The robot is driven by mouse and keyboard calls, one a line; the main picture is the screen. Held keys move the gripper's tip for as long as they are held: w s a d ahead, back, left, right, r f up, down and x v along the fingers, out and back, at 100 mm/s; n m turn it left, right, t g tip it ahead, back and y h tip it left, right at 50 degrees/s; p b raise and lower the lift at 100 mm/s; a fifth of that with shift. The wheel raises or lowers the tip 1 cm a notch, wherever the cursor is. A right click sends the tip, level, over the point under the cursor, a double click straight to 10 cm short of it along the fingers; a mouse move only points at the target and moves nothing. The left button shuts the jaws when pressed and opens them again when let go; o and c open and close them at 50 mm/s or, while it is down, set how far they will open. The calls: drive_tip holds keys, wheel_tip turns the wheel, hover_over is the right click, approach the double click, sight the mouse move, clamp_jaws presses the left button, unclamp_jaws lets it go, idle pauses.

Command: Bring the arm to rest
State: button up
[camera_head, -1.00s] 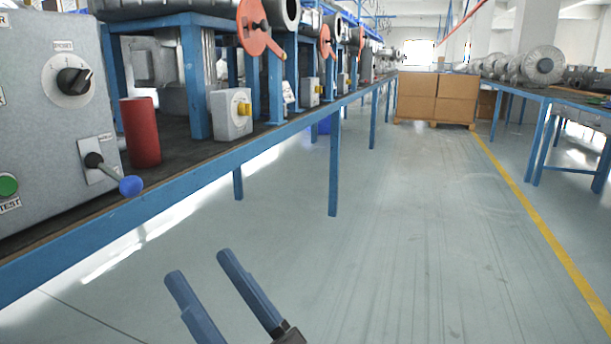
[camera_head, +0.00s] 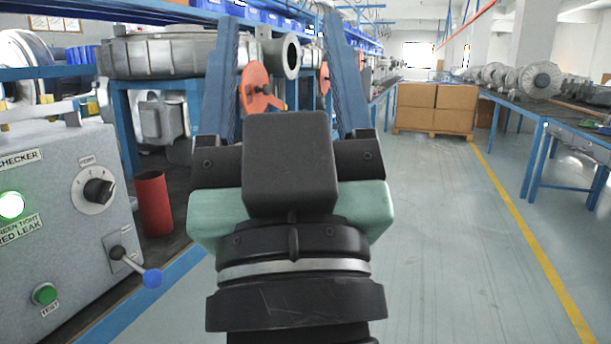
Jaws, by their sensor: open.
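My gripper (camera_head: 283,35) is raised in the middle of the head view, in front of the bench. Its two blue fingers point up and stand wide apart. Nothing is between the fingertips. Its black and pale green body hides part of the bench behind it.
At left is a grey checker box (camera_head: 50,235) with a lit green-white lamp (camera_head: 11,206), a black knob (camera_head: 98,191), a blue-tipped lever (camera_head: 150,277) and a green button (camera_head: 45,294). A red cylinder (camera_head: 154,203) stands beside it. Cardboard boxes (camera_head: 435,108) stand far back. The floor (camera_head: 455,240) at right is clear.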

wheel_tip(320, 180, up, 41)
drive_tip(key=s+d+m+t+h+p, duration=0.1)
drive_tip(key=s+h+p, duration=0.1)
drive_tip(key=p, duration=3.6)
drive_tip(key=shift+d+m+h, duration=0.2)
drive_tip(key=shift+m+h, duration=0.1)
drive_tip(key=shift+h, duration=0.1)
drive_tip(key=shift+f, duration=0.1)
